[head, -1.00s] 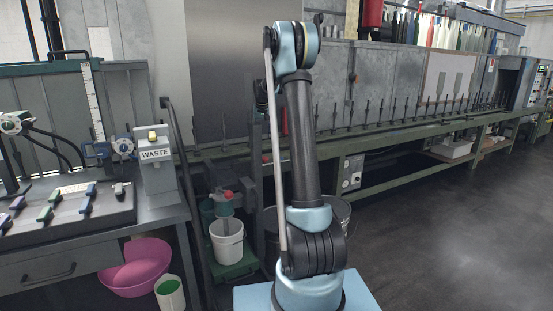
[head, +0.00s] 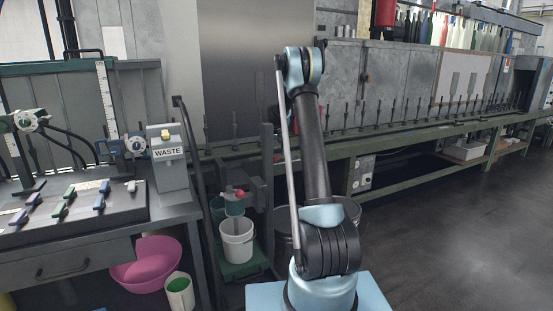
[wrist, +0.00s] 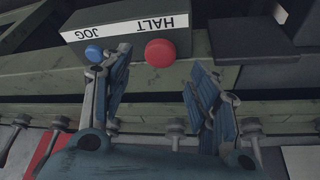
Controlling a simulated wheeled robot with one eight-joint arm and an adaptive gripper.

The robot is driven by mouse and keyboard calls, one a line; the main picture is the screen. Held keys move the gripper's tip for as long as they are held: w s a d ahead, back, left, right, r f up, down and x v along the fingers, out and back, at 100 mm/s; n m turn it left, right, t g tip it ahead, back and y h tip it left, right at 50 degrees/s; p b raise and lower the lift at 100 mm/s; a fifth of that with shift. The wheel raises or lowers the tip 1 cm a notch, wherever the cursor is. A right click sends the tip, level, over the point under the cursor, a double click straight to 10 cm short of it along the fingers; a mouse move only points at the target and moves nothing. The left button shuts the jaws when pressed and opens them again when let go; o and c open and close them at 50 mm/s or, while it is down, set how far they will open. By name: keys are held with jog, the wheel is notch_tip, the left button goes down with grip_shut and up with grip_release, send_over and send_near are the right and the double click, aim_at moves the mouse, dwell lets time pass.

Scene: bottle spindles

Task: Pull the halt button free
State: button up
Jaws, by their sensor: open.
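The red halt button (wrist: 160,53) sits on the front of a grey box with a white label strip (wrist: 125,27) reading HALT and JOG, upside down in the wrist view. A blue button (wrist: 94,53) is left of it, under JOG. My gripper (wrist: 160,60) is open and empty, with one finger on each side of the red button in the picture. The left finger overlaps the space between the two buttons. Whether a finger touches the red button cannot be told. In the head view my gripper is hidden behind my arm, and I cannot make out the labelled box.
A long green-framed line (head: 400,140) with several upright spindles runs along the back. At left is a workbench (head: 100,240) with a WASTE box (head: 167,153). A white bucket (head: 237,240) and pink basin (head: 147,265) stand low. The floor (head: 460,240) at right is clear.

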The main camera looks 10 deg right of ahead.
aim_at(275, 157)
jog(key=shift+x, duration=2.5)
